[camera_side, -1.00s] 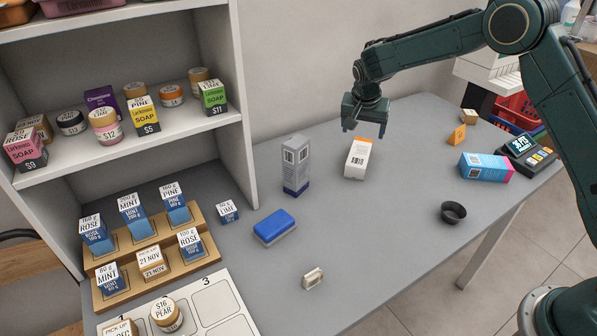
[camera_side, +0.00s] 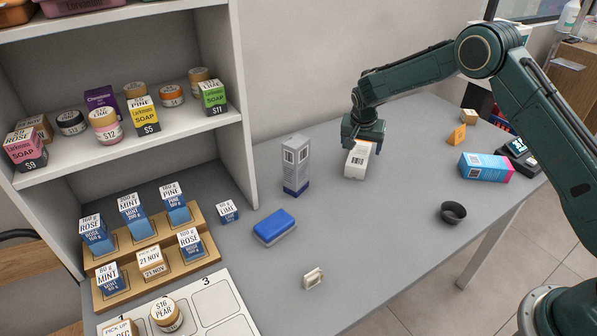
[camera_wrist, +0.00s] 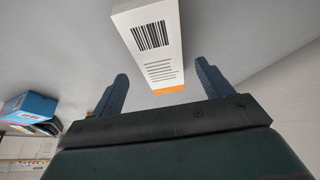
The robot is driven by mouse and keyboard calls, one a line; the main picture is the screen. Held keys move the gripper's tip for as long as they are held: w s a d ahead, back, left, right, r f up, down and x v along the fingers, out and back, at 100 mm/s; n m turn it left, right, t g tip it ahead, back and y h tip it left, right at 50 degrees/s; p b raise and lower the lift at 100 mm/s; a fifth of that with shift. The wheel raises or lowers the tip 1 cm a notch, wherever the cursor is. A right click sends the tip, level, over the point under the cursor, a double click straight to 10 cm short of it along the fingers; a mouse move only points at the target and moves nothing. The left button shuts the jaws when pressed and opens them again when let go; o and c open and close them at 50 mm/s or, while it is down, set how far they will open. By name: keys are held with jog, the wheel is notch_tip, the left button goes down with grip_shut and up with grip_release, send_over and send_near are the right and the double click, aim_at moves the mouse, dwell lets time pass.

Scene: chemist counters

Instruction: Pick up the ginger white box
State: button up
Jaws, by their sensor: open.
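The ginger white box (camera_side: 356,163) stands on the grey counter, white with a barcode on the face toward the side camera. In the wrist view the box (camera_wrist: 152,45) shows its barcode, printed lines and an orange edge. My gripper (camera_side: 362,148) is open at the box's upper part. In the wrist view its two fingers (camera_wrist: 160,85) are spread to either side of the box's orange-edged end, with gaps between fingers and box. Part of the box's top is hidden behind my gripper in the side view.
A grey box (camera_side: 296,165) stands just left of the white box. Shelves (camera_side: 130,150) with jars stand at left.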

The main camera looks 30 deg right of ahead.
aim_at(360, 152)
jog(key=shift+x, duration=2.2)
jog(key=shift+w+a, duration=0.1)
jog(key=shift+c, duration=0.2)
jog(key=c, duration=1.1)
